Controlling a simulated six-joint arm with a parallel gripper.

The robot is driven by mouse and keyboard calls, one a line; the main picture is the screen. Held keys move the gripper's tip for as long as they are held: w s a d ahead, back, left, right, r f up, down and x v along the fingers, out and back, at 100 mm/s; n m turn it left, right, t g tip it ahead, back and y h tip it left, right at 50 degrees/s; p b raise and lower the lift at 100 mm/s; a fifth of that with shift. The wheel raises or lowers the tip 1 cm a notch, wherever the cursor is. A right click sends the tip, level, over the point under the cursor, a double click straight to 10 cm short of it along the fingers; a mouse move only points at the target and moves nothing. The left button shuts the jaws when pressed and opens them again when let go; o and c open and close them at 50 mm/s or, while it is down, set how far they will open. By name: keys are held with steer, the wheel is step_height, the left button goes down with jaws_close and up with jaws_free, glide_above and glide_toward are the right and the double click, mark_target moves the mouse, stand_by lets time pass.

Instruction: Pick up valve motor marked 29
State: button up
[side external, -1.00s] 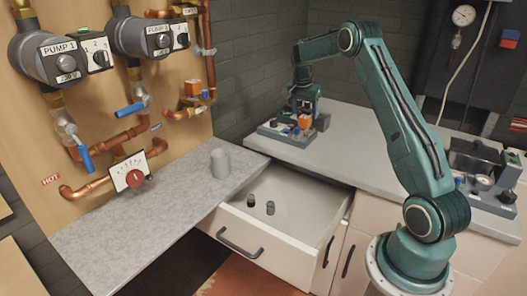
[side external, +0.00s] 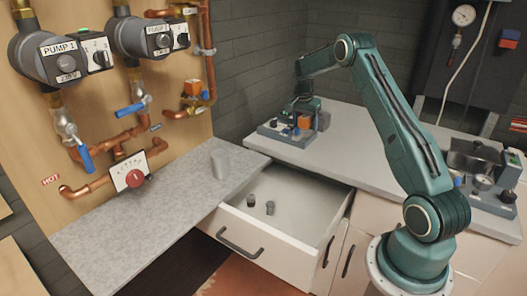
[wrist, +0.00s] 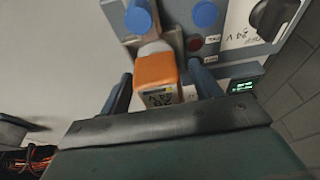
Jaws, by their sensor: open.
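The valve motor (side external: 304,121) is an orange block with a white label side on the bench unit at the back. In the wrist view the orange motor (wrist: 157,72) lies between my two fingers. Its label shows small marks that I cannot read surely. My gripper (wrist: 161,84) is open, with one finger on each side of the motor.
Blue knobs (wrist: 204,14), a red button (wrist: 193,43) and a panel with a black dial stand close to the motor. A green lit display (wrist: 241,87) is at right. The open drawer (side external: 252,231) holds two dark cylinders.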

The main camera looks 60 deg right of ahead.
mark_target(306, 116)
steer(key=shift+c, duration=0.4)
steer(key=c, duration=1.1)
steer(key=shift+r, duration=0.2)
step_height(306, 116, up, 10)
steer(key=shift+f, duration=0.15)
